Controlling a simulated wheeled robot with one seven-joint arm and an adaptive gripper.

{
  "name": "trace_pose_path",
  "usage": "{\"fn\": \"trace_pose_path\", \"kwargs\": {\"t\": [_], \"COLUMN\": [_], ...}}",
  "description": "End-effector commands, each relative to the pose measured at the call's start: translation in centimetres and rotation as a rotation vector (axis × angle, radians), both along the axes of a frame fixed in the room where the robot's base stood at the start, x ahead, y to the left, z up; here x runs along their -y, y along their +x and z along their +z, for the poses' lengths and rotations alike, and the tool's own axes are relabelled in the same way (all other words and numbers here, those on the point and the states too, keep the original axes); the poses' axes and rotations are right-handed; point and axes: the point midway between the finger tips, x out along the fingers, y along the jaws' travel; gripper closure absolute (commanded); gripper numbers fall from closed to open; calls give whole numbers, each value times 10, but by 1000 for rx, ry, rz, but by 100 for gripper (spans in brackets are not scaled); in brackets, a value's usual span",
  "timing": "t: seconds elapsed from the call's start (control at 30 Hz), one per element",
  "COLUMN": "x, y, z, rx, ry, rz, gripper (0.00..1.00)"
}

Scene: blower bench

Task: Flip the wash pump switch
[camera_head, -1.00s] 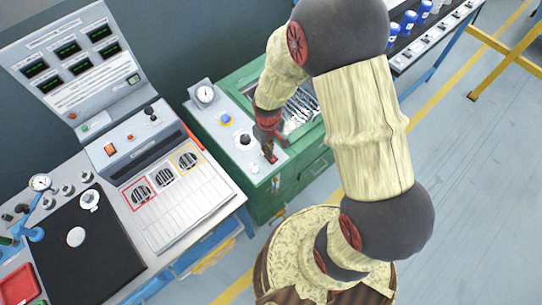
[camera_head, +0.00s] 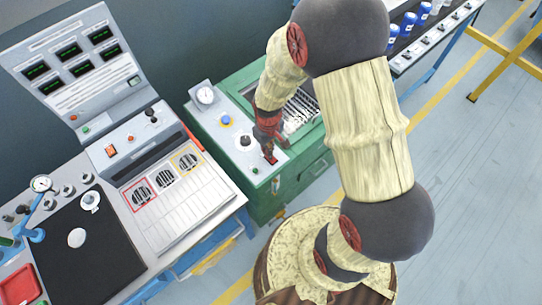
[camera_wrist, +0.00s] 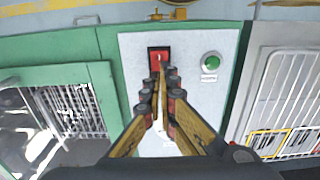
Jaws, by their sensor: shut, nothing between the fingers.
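The red rocker switch (camera_wrist: 158,55) in a black frame sits on the pale panel of the green washing machine, at the upper middle of the wrist view. I take it for the wash pump switch; its label cannot be read. My gripper (camera_wrist: 161,75) is shut and empty, pointing at the switch, with its fingertips at the switch's near edge. Whether they touch it cannot be told. In the head view my gripper (camera_head: 270,155) is over the front end of the panel and partly hides the switch.
A green button (camera_wrist: 211,63) is on the same panel, right of the switch. A gauge (camera_head: 205,95), a blue knob (camera_head: 226,120) and a black knob (camera_head: 245,140) stand farther back on it. A grated basin (camera_head: 298,112) lies beside the panel. A grey instrument bench (camera_head: 185,215) stands to the left.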

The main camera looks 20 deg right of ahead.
Motion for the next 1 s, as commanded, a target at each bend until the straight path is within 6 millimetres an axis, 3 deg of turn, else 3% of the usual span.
{"fn": "trace_pose_path", "kwargs": {"t": [0.7,1.0], "x": [0,0], "y": [0,0], "z": [55,57], "rx": [1,0], "ry": [0,0], "rz": [0,0], "gripper": [100,100]}}
